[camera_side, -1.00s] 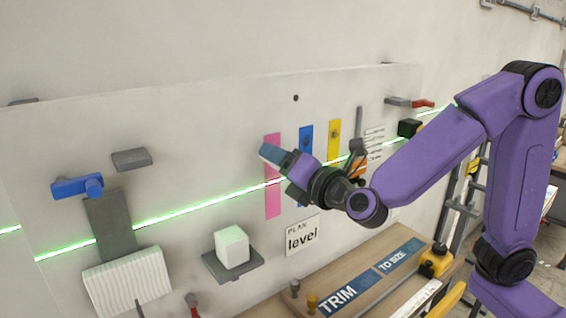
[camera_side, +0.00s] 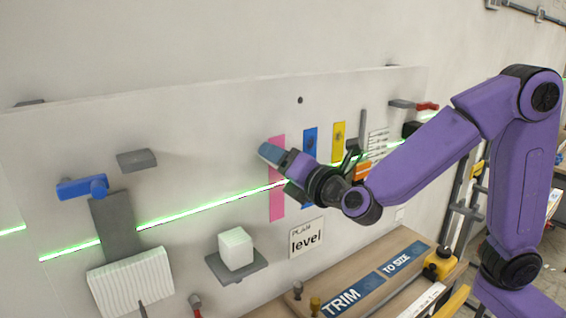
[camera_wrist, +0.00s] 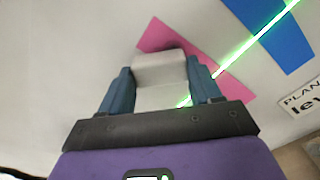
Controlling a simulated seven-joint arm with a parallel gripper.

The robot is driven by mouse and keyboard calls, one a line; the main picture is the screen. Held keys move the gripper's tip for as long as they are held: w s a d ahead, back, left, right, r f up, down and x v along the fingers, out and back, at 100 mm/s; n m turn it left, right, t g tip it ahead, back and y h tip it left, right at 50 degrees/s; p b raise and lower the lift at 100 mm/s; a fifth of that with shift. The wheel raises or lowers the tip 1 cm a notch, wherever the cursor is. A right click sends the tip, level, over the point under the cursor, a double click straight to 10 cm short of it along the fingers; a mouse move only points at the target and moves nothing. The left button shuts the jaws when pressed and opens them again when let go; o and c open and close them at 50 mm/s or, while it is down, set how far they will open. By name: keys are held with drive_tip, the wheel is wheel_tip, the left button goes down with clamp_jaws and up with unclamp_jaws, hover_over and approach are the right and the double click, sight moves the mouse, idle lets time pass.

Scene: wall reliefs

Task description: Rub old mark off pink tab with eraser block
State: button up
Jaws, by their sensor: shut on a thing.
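My gripper (camera_side: 280,163) is in front of the upper middle of the pink tab (camera_side: 277,208) on the white board. In the wrist view, its two blue fingers (camera_wrist: 160,80) are shut on a pale grey-white block, the eraser block (camera_wrist: 160,70). The block's far end overlaps the pink tab (camera_wrist: 155,36) there; I cannot tell whether it touches. In the side view, my fingers hide the block and part of the tab. No mark shows on the visible pink parts.
A blue tab (camera_side: 310,143) and a yellow tab (camera_side: 338,137) with dark marks are right of the pink one. A white cube (camera_side: 235,247) sits on a small grey shelf, left of the "PLAN level" card (camera_side: 306,238). A green laser line (camera_side: 200,207) crosses the board.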

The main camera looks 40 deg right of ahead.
drive_tip(key=shift+w, duration=0.1)
drive_tip(key=d, duration=0.3)
drive_tip(key=shift+w+a, duration=0.15)
drive_tip(key=shift+a, duration=1.6)
drive_tip(key=shift+c, duration=1.3)
drive_tip(key=shift+s+d, duration=0.15)
drive_tip(key=shift+s, duration=1.35)
drive_tip(key=shift+s+d, duration=0.1)
drive_tip(key=shift+s, duration=1.35)
drive_tip(key=shift+s, duration=0.1)
drive_tip(key=s, duration=0.2)
drive_tip(key=shift+s, duration=0.4)
